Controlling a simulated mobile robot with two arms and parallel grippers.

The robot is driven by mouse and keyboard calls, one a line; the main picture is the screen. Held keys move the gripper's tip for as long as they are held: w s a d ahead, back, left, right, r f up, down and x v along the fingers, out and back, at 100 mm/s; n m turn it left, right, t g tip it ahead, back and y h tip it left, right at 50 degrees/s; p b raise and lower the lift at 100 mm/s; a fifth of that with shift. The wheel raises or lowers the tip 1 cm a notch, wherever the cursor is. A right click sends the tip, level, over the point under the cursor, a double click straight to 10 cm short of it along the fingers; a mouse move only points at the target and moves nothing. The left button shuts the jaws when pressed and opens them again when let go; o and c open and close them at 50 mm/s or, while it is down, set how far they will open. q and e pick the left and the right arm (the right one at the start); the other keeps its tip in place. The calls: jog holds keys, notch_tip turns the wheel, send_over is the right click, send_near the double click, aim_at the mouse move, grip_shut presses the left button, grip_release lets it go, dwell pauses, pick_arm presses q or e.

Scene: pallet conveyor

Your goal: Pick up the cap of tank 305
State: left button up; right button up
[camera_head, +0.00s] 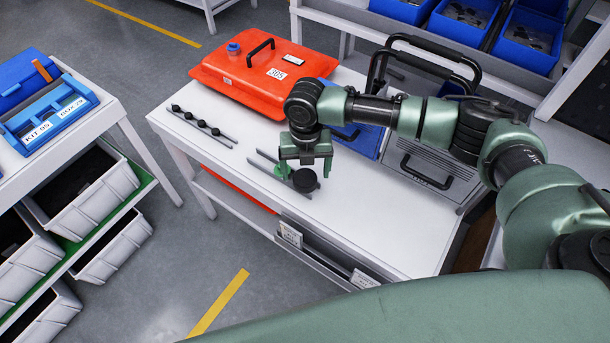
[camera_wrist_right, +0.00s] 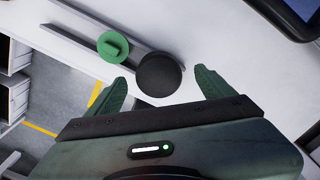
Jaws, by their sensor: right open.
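The red tank (camera_head: 262,70) labelled 305 lies at the back of the white table, with a dark handle and a blue fitting (camera_head: 234,49) at its left corner. A black round cap (camera_head: 305,181) sits on a grey rail near the table's front edge, beside a green cap (camera_head: 281,172) with a raised grip. My right gripper (camera_head: 305,164) points down just above the black cap, open and empty. In the right wrist view the black cap (camera_wrist_right: 159,74) lies between the open fingertips, and the green cap (camera_wrist_right: 113,46) is left of them. My left gripper is out of view.
A rail with several black knobs (camera_head: 202,122) lies on the table's left. A grey case (camera_head: 433,172) and a blue box (camera_head: 358,137) stand at the right. The table's front right (camera_head: 390,225) is clear. Another bench holds a blue kit box (camera_head: 50,110).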

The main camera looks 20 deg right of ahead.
aim_at(305, 176)
notch_tip(305, 176, down, 2)
jog(key=shift+f, duration=0.25)
jog(key=c, duration=1.4)
jog(key=shift+c, duration=0.2)
notch_tip(305, 176, up, 20)
jog(key=b, duration=0.2)
